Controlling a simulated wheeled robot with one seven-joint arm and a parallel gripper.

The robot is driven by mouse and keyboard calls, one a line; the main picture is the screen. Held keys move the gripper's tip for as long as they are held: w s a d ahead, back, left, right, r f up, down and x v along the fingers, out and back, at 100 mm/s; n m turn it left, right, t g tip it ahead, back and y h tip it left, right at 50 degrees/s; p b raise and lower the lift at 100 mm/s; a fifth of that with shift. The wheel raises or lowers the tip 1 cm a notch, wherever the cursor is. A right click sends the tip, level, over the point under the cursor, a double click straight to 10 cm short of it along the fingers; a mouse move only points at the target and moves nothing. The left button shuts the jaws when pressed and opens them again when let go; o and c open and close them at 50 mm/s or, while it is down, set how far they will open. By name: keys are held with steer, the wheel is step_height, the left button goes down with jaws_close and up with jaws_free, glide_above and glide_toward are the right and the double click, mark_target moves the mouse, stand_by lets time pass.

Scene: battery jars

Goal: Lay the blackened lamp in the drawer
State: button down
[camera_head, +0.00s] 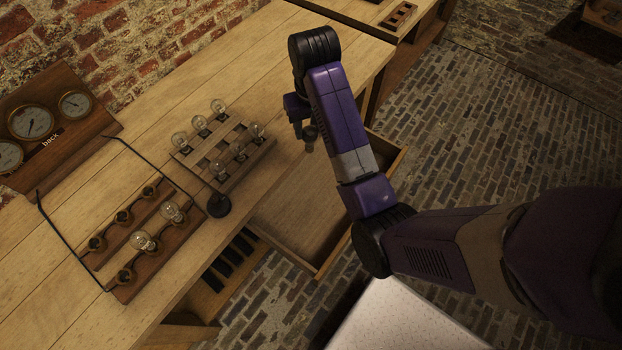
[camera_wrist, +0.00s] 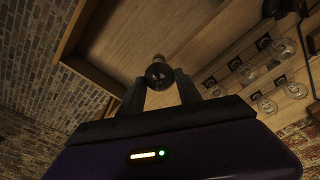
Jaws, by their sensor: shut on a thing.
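My gripper (camera_head: 304,122) is shut on the blackened lamp (camera_head: 311,134), a small dark bulb. In the wrist view the dark round bulb (camera_wrist: 159,75) sits between the two fingertips (camera_wrist: 158,88) of my gripper. The wooden drawer (camera_head: 288,258) is pulled out from the bench and its visible floor is bare. Part of the drawer is hidden behind my arm. In the head view the lamp appears near the bench edge beside the drawer's far end, held up in the air. The drawer (camera_wrist: 90,70) also shows in the wrist view, beyond the gripper.
A wooden rack (camera_head: 215,165) with several clear bulbs stands on the bench left of the drawer. A socket board (camera_head: 122,288) with two clear bulbs and a bent black rod is farther left. A gauge panel (camera_head: 70,95) stands at the back.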

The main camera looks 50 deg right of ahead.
mark_target(312, 142)
steer(key=shift+s+d+f, duration=0.1)
steer(key=shift+d, duration=0.15)
step_height(312, 142, down, 6)
steer(key=b, duration=0.5)
steer(key=shift+f, duration=0.15)
steer(key=shift+f+p, duration=0.55)
steer(key=shift+f, duration=6.05)
steer(key=shift+f, duration=0.1)
steer(key=c, duration=0.8)
jaws_free()
